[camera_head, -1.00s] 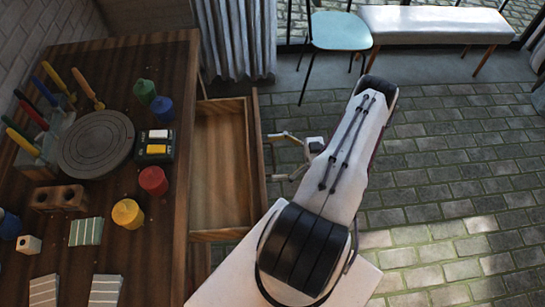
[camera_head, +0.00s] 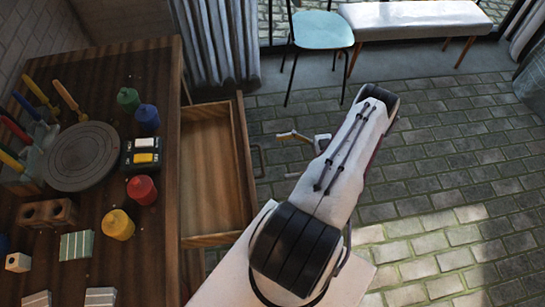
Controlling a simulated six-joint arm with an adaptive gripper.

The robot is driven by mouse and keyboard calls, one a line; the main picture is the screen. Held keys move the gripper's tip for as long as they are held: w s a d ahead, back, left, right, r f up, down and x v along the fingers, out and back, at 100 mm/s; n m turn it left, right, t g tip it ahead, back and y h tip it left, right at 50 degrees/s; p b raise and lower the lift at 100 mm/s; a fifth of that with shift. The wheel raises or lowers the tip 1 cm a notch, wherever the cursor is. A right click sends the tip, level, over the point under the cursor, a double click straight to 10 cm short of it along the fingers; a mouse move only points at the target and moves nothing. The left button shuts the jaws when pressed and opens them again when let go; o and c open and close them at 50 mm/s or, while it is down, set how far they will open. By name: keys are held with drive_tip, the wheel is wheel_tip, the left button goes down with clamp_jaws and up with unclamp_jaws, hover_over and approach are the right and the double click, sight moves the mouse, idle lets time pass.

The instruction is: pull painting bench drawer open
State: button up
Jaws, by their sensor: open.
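The wooden painting bench (camera_head: 95,215) fills the left side of the head view. Its drawer (camera_head: 212,175) stands pulled out from the bench's right edge, and its empty inside shows. The drawer's handle (camera_head: 261,161) is on its right-hand front panel. My gripper (camera_head: 282,155) is open and empty just to the right of the handle, with a small gap between them. Its fingers point left toward the drawer, and the lower finger is partly hidden by my arm.
On the bench stand a round turntable (camera_head: 80,157), paint bottles (camera_head: 142,190), a brick block (camera_head: 47,212) and several upright tools. A blue chair (camera_head: 322,30) and a white bench (camera_head: 415,15) stand at the back. The paved floor to the right is clear.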

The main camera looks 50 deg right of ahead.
drive_tip(key=shift+v, duration=2.3)
